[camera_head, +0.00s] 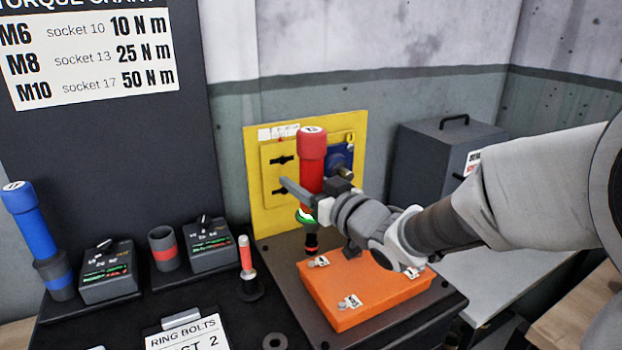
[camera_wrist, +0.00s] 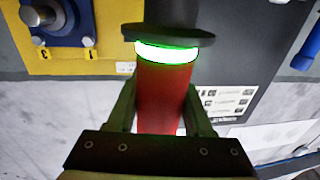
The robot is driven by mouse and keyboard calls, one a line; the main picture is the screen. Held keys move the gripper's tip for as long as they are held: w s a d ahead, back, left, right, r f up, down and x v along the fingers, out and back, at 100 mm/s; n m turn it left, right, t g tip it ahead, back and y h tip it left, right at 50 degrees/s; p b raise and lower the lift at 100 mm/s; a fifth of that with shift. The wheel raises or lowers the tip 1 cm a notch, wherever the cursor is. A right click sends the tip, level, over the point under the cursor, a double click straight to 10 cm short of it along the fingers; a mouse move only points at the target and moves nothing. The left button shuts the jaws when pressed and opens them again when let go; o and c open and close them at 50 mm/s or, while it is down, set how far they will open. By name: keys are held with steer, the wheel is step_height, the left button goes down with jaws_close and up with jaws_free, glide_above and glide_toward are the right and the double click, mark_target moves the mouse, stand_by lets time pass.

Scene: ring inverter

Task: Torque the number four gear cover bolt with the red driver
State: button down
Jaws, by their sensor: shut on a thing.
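The red driver (camera_head: 312,160) stands upright in the head view, in front of the yellow panel (camera_head: 259,215). My gripper (camera_head: 314,194) is shut on its red body. A green ring glows low on the driver, with a dark part ending in a red band beneath it. In the wrist view the red driver (camera_wrist: 163,95) lies between the fingers of my gripper (camera_wrist: 162,108), with the lit green ring and a dark disc beyond them. The gear cover bolts cannot be told apart, and I cannot tell whether the driver's tip touches anything.
An orange case (camera_head: 365,290) lies on the bench just below my gripper. A blue driver (camera_head: 30,215), two dark control boxes (camera_head: 108,270) (camera_head: 210,245) and a red-banded socket holder (camera_head: 164,248) stand left. A grey toolbox (camera_head: 440,160) stands back right. A torque chart (camera_head: 88,55) hangs behind.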

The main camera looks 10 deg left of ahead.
steer(key=shift+f+b, duration=0.65)
steer(key=shift+f, duration=0.3)
steer(key=shift+f+b, duration=1.1)
steer(key=shift+f, duration=0.3)
stand_by(1.7)
steer(key=shift+r, duration=0.1)
steer(key=shift+r+p, duration=2.05)
steer(key=shift+r, duration=0.6)
steer(key=shift+w+a, duration=0.1)
